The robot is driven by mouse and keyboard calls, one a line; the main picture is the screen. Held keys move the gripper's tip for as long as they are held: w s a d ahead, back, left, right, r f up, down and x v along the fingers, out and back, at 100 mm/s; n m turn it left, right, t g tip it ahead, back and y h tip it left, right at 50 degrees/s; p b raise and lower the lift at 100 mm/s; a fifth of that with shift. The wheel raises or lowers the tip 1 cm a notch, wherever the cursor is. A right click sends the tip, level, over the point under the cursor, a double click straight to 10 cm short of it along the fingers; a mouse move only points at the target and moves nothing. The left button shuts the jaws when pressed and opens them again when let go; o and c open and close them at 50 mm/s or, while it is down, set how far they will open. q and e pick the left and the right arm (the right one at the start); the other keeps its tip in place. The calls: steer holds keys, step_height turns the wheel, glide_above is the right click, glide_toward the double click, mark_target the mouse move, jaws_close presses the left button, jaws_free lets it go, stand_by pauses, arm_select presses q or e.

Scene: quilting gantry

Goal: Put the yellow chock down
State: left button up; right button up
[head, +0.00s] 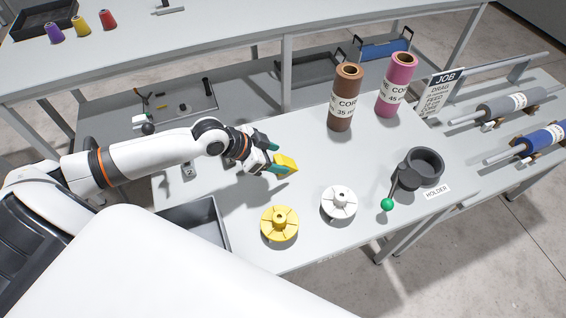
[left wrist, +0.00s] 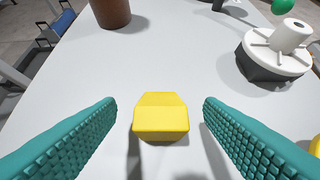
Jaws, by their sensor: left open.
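In the left wrist view the yellow chock (left wrist: 160,118) appears to rest on the table top. My left gripper (head: 272,160) is open around it; in the left wrist view its teal fingers (left wrist: 160,125) stand on both sides, with a clear gap to each. The near end of the chock's underside is hard to see. My right gripper is not in view.
A yellow flanged hub (head: 279,224) and a white one (head: 338,203) stand nearer the front edge. A dark holder (head: 424,165) with a green-knobbed lever is at right. Brown (head: 345,97) and pink (head: 396,85) rolls stand behind. A grey tray (head: 208,222) is at front left.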

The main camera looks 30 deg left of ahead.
mark_target(281, 159)
arm_select(q)
steer(key=x, duration=0.5)
steer(key=shift+r+p, duration=0.15)
steer(key=shift+p, duration=0.2)
steer(key=shift+c, duration=0.5)
steer(key=c, duration=1.1)
